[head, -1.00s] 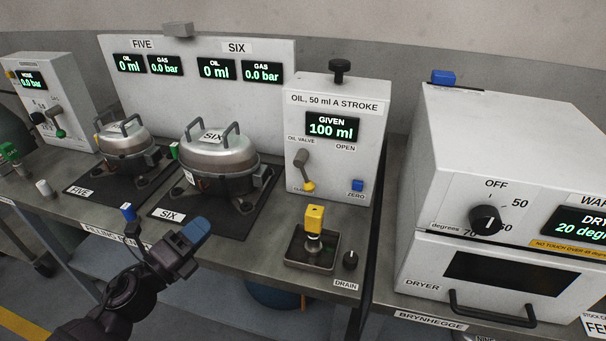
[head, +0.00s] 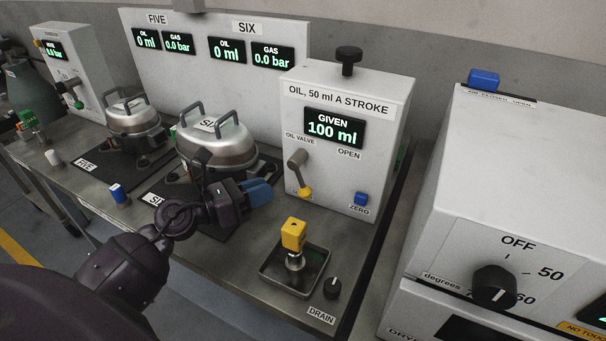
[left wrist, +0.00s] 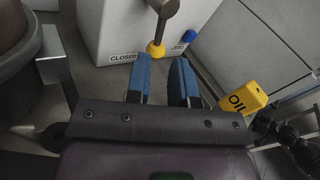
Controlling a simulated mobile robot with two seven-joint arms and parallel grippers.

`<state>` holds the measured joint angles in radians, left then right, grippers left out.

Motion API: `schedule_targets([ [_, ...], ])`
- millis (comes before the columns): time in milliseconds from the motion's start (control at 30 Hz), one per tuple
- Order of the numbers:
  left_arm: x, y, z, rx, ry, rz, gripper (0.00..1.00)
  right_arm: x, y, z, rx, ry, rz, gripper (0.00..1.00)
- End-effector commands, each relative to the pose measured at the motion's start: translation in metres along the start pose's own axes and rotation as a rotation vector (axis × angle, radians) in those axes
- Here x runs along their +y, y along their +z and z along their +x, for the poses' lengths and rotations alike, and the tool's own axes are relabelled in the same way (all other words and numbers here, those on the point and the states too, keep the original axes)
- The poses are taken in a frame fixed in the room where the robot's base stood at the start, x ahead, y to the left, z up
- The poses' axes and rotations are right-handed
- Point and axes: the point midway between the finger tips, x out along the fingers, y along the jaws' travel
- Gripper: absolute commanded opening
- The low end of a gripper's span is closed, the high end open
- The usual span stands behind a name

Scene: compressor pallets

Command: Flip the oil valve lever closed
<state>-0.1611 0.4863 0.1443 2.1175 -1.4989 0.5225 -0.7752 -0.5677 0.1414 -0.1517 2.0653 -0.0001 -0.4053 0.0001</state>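The oil valve lever (head: 301,175) is on the front of the white oil box (head: 345,103). It hangs downward, with its yellow knob low and slightly right of its grey pivot. In the left wrist view the yellow knob (left wrist: 156,50) is just beyond my fingertips, next to the CLOSED label (left wrist: 122,57). My left gripper (head: 258,192) is left of the lever, blue fingers pointing at it. The left wrist view shows its two fingers apart with nothing between them. The knob looks clear of the fingers.
A yellow OIL connector (head: 293,235) stands in a drain tray (head: 270,270) in front of the box, beside a black drain knob (head: 332,289). Compressor SIX (head: 215,150) is behind my left gripper. The dryer (head: 520,180) stands at the right.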

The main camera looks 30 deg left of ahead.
Motion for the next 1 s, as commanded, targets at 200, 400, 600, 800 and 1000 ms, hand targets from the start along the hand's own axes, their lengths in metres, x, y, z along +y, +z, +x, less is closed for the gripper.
schedule_targets([
  [200,-0.001,0.004,0.039,-0.006,-0.003,0.001,0.22,0.001,-0.003,-0.004,0.005,0.003,0.005,0.00],
  [400,-0.001,0.002,0.069,-0.004,-0.001,-0.001,0.22,0.002,0.001,-0.005,-0.004,0.004,0.001,0.00],
  [600,0.000,0.001,0.086,-0.002,-0.001,-0.002,0.22,0.005,0.000,-0.005,-0.003,0.004,-0.007,0.00],
  [800,0.000,0.000,0.090,0.000,0.000,-0.002,0.22,0.006,-0.001,-0.005,0.000,0.004,-0.012,0.00],
  [1000,0.000,0.000,0.090,0.000,0.000,-0.002,0.18,0.006,-0.004,-0.005,0.005,0.004,-0.012,0.00],
])
